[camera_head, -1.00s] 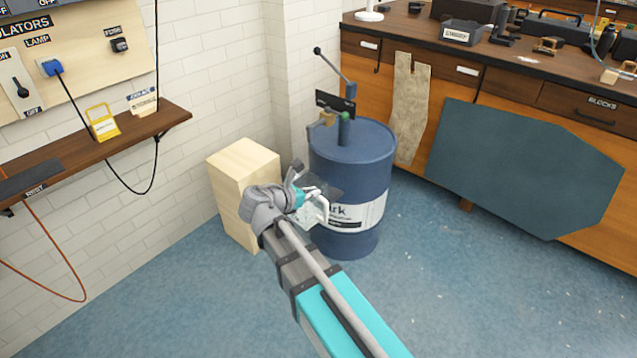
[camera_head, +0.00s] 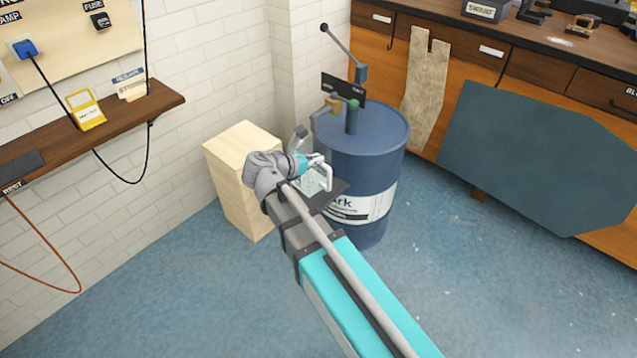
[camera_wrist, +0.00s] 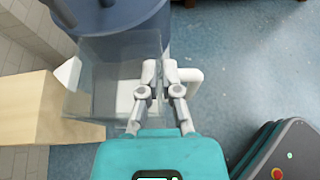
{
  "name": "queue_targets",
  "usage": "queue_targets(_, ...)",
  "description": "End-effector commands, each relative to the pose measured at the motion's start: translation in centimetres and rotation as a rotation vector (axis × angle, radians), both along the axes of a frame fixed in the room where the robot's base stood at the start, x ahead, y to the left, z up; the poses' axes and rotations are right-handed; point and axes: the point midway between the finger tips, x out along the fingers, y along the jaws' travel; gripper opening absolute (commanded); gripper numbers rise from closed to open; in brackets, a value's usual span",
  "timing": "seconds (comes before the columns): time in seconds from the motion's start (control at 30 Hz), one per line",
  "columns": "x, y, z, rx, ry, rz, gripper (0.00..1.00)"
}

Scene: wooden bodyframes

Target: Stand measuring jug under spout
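The measuring jug (camera_wrist: 97,88) is clear with a white handle (camera_wrist: 194,76). In the head view it shows partly (camera_head: 309,183), in front of the drum's left side and beside the wooden block. My gripper (camera_wrist: 159,70) has its fingers close together at the handle side, seemingly shut on the jug and holding it off the floor. My gripper is small and partly hidden in the head view (camera_head: 308,164). The brass-coloured spout (camera_head: 329,107) sticks out left from the pump on the blue drum (camera_head: 365,160), above and beyond the jug. The jug is not under it.
A pale wooden block (camera_head: 238,175) stands left of the drum; it also shows in the wrist view (camera_wrist: 45,115). A pump lever (camera_head: 342,48) rises above the drum. The blue floor to the right is open.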

Motion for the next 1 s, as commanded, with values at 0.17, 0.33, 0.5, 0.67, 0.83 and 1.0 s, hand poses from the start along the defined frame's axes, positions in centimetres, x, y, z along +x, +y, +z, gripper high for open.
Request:
queue_targets(0.17, 0.2, -0.7, 0.0, 0.0, 0.0, -0.011, 0.0)
queue_targets(0.33, 0.3, -0.9, -0.3, 0.001, -0.001, -0.006, 0.0)
queue_targets(0.5, -0.1, -0.3, -1.4, 0.005, -0.004, 0.049, 0.0)
queue_targets(0.67, -0.2, 0.3, -1.8, 0.007, -0.006, 0.089, 0.0)
queue_targets(0.83, -0.2, 0.3, -1.7, 0.007, -0.006, 0.09, 0.0)
queue_targets(1.0, 0.0, 0.2, -1.8, 0.007, -0.006, 0.089, 0.0)
